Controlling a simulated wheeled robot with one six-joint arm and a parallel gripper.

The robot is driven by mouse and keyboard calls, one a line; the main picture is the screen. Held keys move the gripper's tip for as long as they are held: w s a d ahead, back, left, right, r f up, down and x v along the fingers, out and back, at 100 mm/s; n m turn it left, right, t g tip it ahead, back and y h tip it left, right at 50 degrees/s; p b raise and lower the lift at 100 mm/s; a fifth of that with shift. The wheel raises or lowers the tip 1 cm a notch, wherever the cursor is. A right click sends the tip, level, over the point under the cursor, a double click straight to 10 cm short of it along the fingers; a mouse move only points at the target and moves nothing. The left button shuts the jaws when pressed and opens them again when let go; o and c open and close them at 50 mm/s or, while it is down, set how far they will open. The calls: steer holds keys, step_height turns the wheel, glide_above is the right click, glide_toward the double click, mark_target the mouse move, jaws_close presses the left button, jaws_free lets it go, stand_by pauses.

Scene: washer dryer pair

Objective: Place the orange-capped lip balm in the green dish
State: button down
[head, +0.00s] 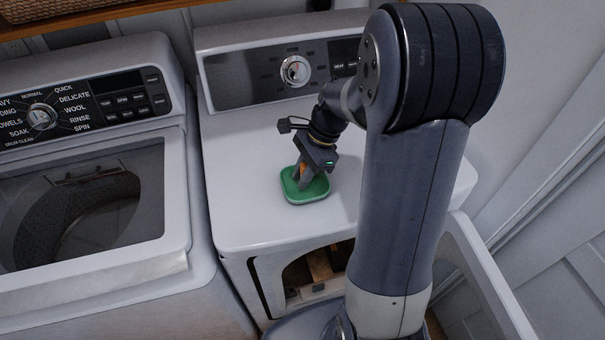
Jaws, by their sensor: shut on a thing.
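The green dish (308,191) is a small rounded-square dish on the white top of the dryer, in the middle of the head view. My gripper (301,181) points down over the dish, with its fingertips at or just above the dish's inside. It is shut on the orange-capped lip balm (303,170), of which only a small orange patch shows between the fingers. The rest of the lip balm is hidden by the fingers. I cannot tell whether it touches the dish floor.
The dryer top (240,185) is clear around the dish. The dryer's control panel (280,75) rises behind, and its front door stands open below. The washer (100,180) with a see-through lid is at the left. My arm hides much of the right side.

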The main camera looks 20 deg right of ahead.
steer(key=shift+f, duration=0.25)
steer(key=shift+f, duration=0.2)
steer(key=c, duration=1.3)
jaws_free()
steer(key=shift+r, duration=0.1)
steer(key=v, duration=1.2)
steer(key=shift+a+r, duration=0.1)
steer(key=shift+r, duration=0.1)
